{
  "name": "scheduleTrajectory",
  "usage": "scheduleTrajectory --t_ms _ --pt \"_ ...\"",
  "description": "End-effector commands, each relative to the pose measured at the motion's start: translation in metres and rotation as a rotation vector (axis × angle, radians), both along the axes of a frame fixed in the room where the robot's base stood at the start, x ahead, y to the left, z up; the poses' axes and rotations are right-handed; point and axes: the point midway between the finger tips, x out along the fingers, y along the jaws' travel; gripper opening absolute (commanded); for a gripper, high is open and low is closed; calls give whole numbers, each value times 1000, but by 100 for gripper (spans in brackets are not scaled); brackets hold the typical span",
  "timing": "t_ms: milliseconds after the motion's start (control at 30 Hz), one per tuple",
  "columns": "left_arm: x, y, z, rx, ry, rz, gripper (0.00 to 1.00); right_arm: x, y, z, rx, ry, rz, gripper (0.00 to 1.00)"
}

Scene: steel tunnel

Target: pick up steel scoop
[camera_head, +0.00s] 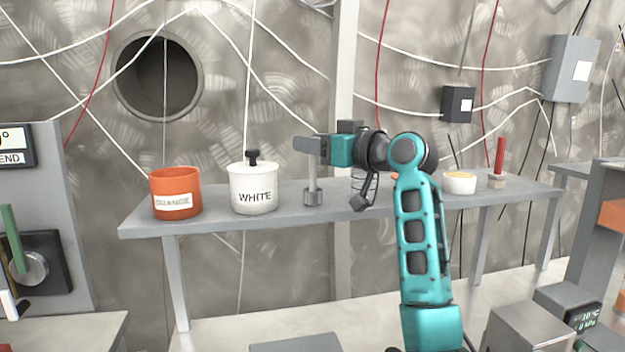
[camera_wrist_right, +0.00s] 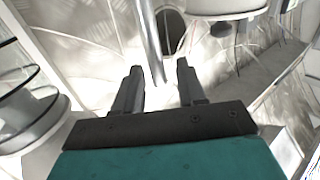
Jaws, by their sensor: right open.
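The steel scoop (camera_head: 313,184) stands upright on the grey shelf, with a thin handle above a small cylindrical cup. My right gripper (camera_head: 308,144) is at the top of the handle and hides its upper end. In the right wrist view the scoop's handle (camera_wrist_right: 152,45) runs up between and beyond the two dark fingers. My right gripper (camera_wrist_right: 158,72) is open there, with gaps beside the handle. I cannot tell whether a finger touches it. My left gripper is out of view.
The grey shelf (camera_head: 225,225) also holds an orange canister (camera_head: 175,188), a lidded white pot (camera_head: 262,190) left of the scoop, a cream bowl (camera_head: 459,185) and a red stick in a small base (camera_head: 499,158). A wire stand (camera_head: 358,184) is partly hidden behind my right arm.

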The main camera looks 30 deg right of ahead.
Motion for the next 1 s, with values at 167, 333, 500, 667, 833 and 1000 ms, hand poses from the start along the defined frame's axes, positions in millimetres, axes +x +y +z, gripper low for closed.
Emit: scheduleTrajectory --t_ms 167,333,500,667,833,1000 --pt "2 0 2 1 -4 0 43 7 3 0 -1 0 0 40" --pt "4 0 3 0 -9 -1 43 6 3 0 -1 0 0 37" --pt "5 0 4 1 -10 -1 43 6 2 0 -1 1 0 21" --pt "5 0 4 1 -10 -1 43 6 2 0 -1 1 0 6" --pt "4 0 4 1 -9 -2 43 6 2 -1 -1 1 0 0" --pt "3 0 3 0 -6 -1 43 6 2 -1 -1 1 0 0"
